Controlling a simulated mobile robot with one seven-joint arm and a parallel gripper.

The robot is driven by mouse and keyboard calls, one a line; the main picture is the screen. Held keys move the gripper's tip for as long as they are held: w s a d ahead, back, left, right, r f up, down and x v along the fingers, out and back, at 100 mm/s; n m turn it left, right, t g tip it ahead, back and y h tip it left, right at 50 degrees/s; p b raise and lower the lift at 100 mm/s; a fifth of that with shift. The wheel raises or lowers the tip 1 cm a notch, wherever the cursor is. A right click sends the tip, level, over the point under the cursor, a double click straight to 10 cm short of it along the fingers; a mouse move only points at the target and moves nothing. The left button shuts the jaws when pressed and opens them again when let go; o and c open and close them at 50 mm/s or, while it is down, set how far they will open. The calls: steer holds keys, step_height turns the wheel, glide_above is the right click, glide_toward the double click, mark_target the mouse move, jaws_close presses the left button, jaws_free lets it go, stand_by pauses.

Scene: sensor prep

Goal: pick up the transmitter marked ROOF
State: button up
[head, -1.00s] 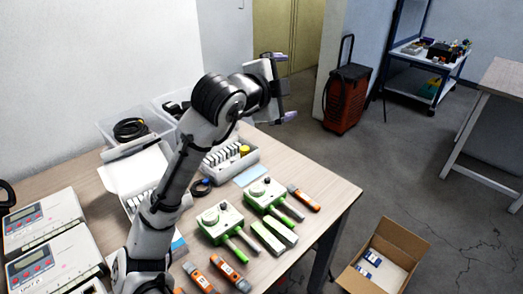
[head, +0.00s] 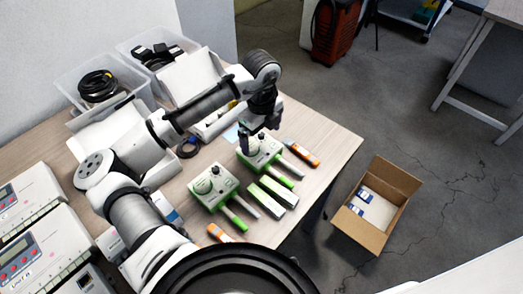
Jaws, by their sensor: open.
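Two green-and-white boxes with knobs and stubby probes lie on the table: a near one (head: 213,187) and a far one (head: 262,160). Two flat green-and-white pieces (head: 266,203) lie to the right of the near box. Orange handheld units lie at the table's right (head: 302,152) and near edge (head: 220,232). I cannot read the word ROOF on any of them. My gripper (head: 255,146) points down over the far box, open and holding nothing; it hides part of that box. I cannot tell if its fingers touch the box.
Clear bins of cables (head: 98,88) and white open boxes stand at the back left. Grey display instruments (head: 22,198) stand at the left. A cardboard box (head: 383,207) with blue-and-white packs sits on the floor right of the table (head: 338,148).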

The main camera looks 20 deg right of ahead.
mark_target(262, 148)
steer(key=shift+s+f+p, duration=0.1)
steer(key=shift+f+p, duration=0.75)
steer(key=shift+f, duration=2.55)
steer(key=c, duration=0.8)
